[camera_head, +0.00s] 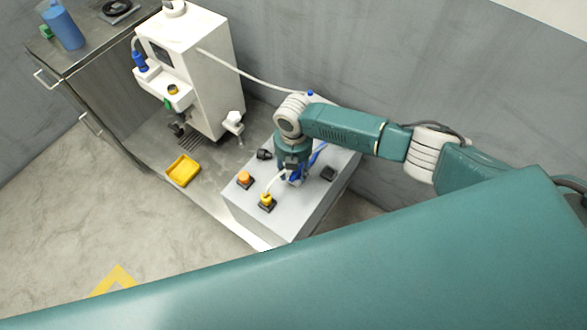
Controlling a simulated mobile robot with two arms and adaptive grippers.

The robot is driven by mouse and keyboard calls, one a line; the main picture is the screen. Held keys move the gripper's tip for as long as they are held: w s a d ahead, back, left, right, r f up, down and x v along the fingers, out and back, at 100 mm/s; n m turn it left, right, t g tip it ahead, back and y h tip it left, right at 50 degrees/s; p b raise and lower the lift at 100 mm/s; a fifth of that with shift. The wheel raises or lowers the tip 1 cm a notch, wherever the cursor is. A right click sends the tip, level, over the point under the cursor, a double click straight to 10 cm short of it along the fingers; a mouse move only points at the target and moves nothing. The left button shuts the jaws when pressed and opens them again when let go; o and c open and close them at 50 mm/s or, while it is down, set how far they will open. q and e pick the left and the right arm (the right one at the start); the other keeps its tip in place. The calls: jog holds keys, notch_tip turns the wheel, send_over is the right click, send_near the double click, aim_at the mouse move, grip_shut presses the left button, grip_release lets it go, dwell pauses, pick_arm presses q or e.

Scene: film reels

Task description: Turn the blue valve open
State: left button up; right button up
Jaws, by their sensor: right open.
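A blue lever-like part (318,153), which looks like the blue valve, shows on the grey box (239,206) beside my right gripper. More blue shows just under the gripper, and the gripper hides much of it. My right gripper (286,178) points down over the top of the box, open, at the blue part. I cannot tell whether its fingers touch it. My left gripper is not in view.
The box top also carries an orange button (245,178), a yellow knob (267,200), and a black square part (328,174). A white machine (212,75) stands behind left, with a yellow tray (183,170) in front. A grey wall is behind.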

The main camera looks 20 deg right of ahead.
aim_at(294, 173)
notch_tip(294, 173, up, 12)
dwell(0.5)
dwell(0.3)
